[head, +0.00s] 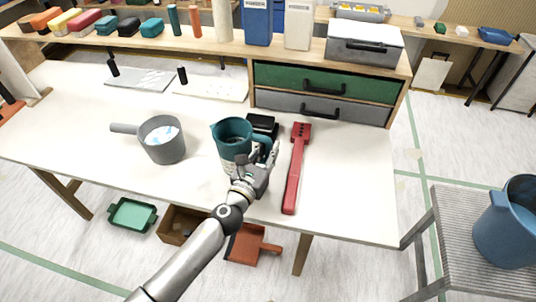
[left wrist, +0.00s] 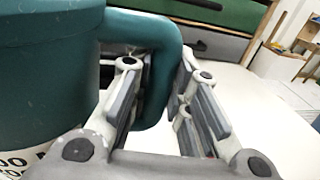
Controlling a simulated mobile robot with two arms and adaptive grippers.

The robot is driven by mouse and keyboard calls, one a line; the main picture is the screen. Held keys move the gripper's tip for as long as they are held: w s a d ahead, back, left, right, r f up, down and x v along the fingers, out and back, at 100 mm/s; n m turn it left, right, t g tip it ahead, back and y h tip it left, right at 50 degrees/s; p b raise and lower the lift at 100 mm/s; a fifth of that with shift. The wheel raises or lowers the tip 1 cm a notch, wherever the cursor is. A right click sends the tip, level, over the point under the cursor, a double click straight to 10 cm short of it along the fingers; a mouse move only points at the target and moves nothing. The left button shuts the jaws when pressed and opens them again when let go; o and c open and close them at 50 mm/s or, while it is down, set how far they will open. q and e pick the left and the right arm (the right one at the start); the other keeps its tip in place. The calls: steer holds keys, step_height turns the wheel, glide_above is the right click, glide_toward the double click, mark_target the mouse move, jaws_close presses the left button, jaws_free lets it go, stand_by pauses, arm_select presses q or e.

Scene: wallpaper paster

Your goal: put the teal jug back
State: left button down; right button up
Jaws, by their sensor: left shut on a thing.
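The teal jug (head: 231,131) is upright at the middle of the white table, with a white label on its lower side. My left gripper (head: 262,163) is at the jug's right side, shut on its handle. In the left wrist view the teal handle (left wrist: 152,100) runs between the two fingers (left wrist: 160,95), and the jug's body (left wrist: 45,75) fills the left side. I cannot tell whether the jug's base touches the table, since my gripper and arm hide part of it. My right gripper is not in view.
A grey pot (head: 164,143) stands left of the jug. A black object (head: 262,124) sits close behind it, and a red long-handled tool (head: 296,170) lies to the right. Drawers (head: 320,92) stand behind. The table's right part (head: 355,185) is clear. A blue bucket (head: 507,225) stands on a stool.

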arm_select(q)
steer(key=c, duration=1.8)
jaws_free()
steer(key=shift+f, duration=0.25)
steer(key=o, duration=0.4)
steer(key=shift+o, duration=0.2)
steer(key=shift+r, duration=0.15)
steer(key=shift+r, duration=0.2)
steer(key=v, duration=1.1)
steer(key=shift+s+f, duration=0.1)
steer(key=shift+f, duration=0.05)
steer(key=shift+s+a, duration=0.3)
steer(key=shift+s, duration=0.05)
